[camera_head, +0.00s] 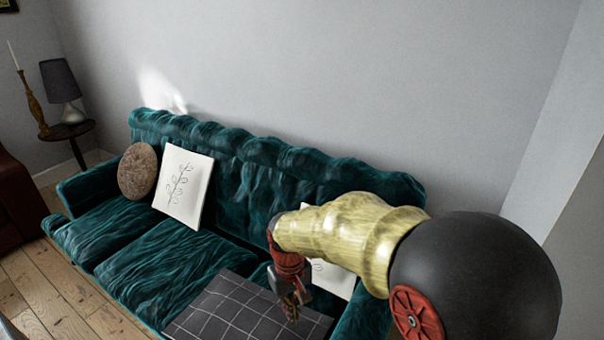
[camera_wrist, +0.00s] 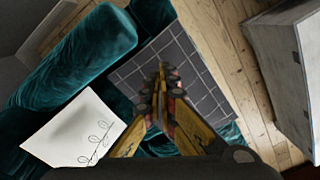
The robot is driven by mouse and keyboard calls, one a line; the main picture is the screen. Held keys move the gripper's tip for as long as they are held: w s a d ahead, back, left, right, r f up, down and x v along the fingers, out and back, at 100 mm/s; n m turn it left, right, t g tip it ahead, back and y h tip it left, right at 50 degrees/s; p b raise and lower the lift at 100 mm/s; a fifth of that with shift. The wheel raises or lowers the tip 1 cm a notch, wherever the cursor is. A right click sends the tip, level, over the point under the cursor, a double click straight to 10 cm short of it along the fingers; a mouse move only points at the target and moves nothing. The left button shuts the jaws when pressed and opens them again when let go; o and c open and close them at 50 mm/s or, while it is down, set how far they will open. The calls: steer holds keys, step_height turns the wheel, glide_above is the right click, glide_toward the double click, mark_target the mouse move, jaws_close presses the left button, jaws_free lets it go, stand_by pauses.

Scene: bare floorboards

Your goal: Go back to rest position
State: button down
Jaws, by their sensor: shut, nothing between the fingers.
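My gripper (camera_head: 291,303) hangs at the end of my arm over the right part of a teal sofa (camera_head: 120,255), above a dark grid-patterned cloth or board (camera_head: 222,308). In the wrist view my gripper (camera_wrist: 162,72) points at the dark gridded piece (camera_wrist: 196,72), its yellow fingers meeting at the tips. It is shut and empty. My arm hides part of the sofa's right side.
A white pillow with a leaf drawing (camera_head: 184,187) and a round brown cushion (camera_head: 137,170) lean on the sofa back. Another white pillow (camera_head: 335,280) is partly behind my arm. A grey cabinet (camera_wrist: 280,62) stands on the floorboards. A side table (camera_head: 68,131) holds a lamp (camera_head: 60,82).

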steer(key=s+d+r+m+t+p, duration=0.1)
steer(key=s+d+r+m+t, duration=0.4)
steer(key=s+d+r, duration=1.3)
steer(key=d+t, duration=0.1)
steer(key=d, duration=0.2)
steer(key=shift+s+d+r, duration=0.2)
steer(key=shift+s+r, duration=0.1)
steer(key=shift+s, duration=0.05)
